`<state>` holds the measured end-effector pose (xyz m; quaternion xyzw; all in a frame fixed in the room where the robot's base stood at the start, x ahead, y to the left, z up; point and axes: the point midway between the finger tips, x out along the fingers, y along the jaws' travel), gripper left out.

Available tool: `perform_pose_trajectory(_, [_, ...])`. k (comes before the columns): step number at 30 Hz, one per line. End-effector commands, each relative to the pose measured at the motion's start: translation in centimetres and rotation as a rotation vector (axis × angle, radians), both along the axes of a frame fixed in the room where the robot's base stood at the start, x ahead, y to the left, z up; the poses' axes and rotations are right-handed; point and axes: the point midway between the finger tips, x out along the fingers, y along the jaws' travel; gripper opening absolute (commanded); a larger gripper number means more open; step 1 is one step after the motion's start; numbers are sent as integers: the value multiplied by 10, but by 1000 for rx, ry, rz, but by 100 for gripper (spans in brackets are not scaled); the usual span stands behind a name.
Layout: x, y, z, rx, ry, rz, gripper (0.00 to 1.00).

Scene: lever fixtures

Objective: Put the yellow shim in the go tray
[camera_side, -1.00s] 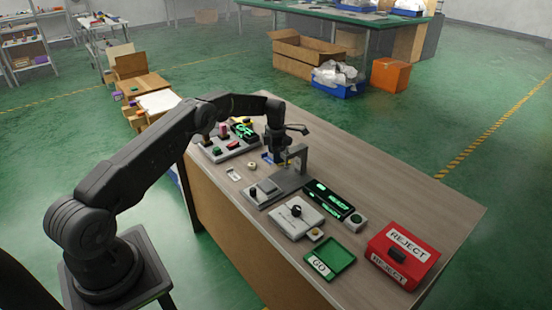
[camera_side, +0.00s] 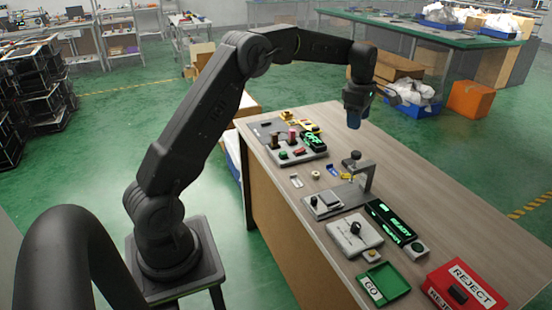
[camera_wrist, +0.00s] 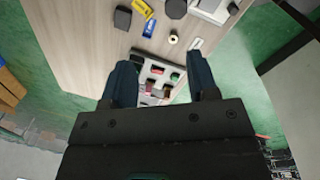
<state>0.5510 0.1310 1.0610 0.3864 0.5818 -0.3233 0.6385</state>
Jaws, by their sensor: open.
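The yellow shim (camera_wrist: 142,8) is a small flat strip on the table beside a blue piece (camera_wrist: 150,28), at the top of the wrist view. In the side view the shim (camera_side: 346,176) is small, near the foot of the clamp fixture. My gripper (camera_side: 354,120) hangs fingers-down well above the table, up and left of the fixture. In the wrist view my gripper (camera_wrist: 161,78) has its two fingers wide apart with nothing between them. The green go tray (camera_side: 387,283) is at the table's front right, and its inside looks empty.
The clamp fixture (camera_side: 364,178) rises from the table beside the shim. A button panel (camera_side: 297,150) stands behind it, and a black display (camera_side: 391,222) and a knob box (camera_side: 354,233) stand in front. A red reject bin (camera_side: 464,285) is right of the tray. The table's right side is clear.

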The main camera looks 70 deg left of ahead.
Motion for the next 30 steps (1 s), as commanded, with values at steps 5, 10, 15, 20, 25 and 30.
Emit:
perform_pose_trajectory(5, [-53, -52, 64, 75, -60, -403, 54])
perform_pose_trajectory(10, [-118, -96, 99, 164, -107, -786, 54])
perform_pose_trajectory(15, [-190, -132, 113, 273, -146, -1163, 54])
perform_pose_trajectory(20, [-259, -157, 105, 393, -176, -1508, 54])
perform_pose_trajectory(25, [-316, -172, 83, 517, -191, -1807, 54])
perform_pose_trajectory(30, [-343, -178, 66, 589, -193, -1968, 56])
